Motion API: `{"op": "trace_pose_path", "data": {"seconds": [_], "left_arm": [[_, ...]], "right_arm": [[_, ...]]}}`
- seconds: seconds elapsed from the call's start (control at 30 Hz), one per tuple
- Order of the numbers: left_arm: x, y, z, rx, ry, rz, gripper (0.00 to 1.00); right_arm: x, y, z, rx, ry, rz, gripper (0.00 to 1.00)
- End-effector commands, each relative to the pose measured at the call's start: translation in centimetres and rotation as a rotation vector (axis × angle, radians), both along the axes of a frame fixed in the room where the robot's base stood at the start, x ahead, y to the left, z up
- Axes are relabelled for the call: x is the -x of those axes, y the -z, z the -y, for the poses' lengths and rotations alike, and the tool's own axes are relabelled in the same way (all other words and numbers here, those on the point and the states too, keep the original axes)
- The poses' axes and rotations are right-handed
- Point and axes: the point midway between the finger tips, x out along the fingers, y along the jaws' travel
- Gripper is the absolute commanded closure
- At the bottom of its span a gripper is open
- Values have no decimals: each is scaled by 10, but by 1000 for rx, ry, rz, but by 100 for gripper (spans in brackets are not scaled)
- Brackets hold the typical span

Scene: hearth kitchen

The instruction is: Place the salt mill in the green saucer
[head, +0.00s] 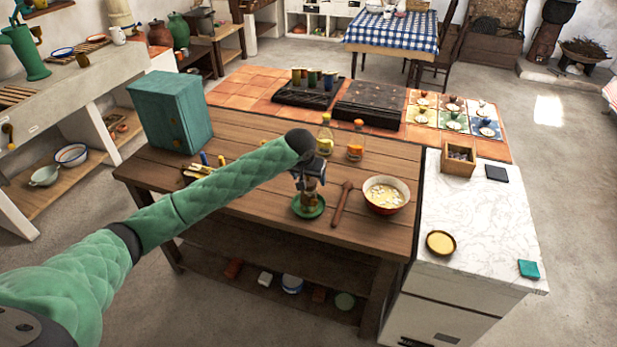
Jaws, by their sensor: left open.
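The green saucer (319,210) lies on the wooden table near its front edge. A small brownish mill (308,200), which looks like the salt mill, stands upright at the saucer's middle, directly under my left gripper (308,187). My left gripper points down and is open around or just above the top of the mill; the exact gap is too small to tell. The gripper hides the mill's upper part. My right gripper is not in view.
A wooden spoon (342,204) and a bowl of pale pieces (386,194) are right of the saucer. Two bottles (325,137) (356,142) stand behind. A teal cabinet (171,112) stands at the table's left. The white counter (480,220) adjoins on the right.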

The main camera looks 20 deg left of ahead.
Motion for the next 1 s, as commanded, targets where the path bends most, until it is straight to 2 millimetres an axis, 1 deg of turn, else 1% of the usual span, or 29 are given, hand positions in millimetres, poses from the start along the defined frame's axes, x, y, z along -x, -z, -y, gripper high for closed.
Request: {"op": "trace_pose_path", "data": {"seconds": [0.13, 0.23, 0.5, 0.7, 0.83, 1.0], "left_arm": [[4, -10, 0, 0, 0, 2, 25], [10, -24, -1, 0, 1, 3, 25], [30, -72, -1, 2, 1, 3, 25], [40, -99, -1, 1, 0, 2, 25], [44, -108, -2, 0, 0, 1, 25], [46, -112, -2, 0, 0, 1, 25]], "right_arm": [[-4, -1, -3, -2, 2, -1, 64], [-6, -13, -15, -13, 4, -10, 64], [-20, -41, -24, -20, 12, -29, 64], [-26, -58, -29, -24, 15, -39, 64], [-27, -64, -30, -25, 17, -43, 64], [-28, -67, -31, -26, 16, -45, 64]]}}
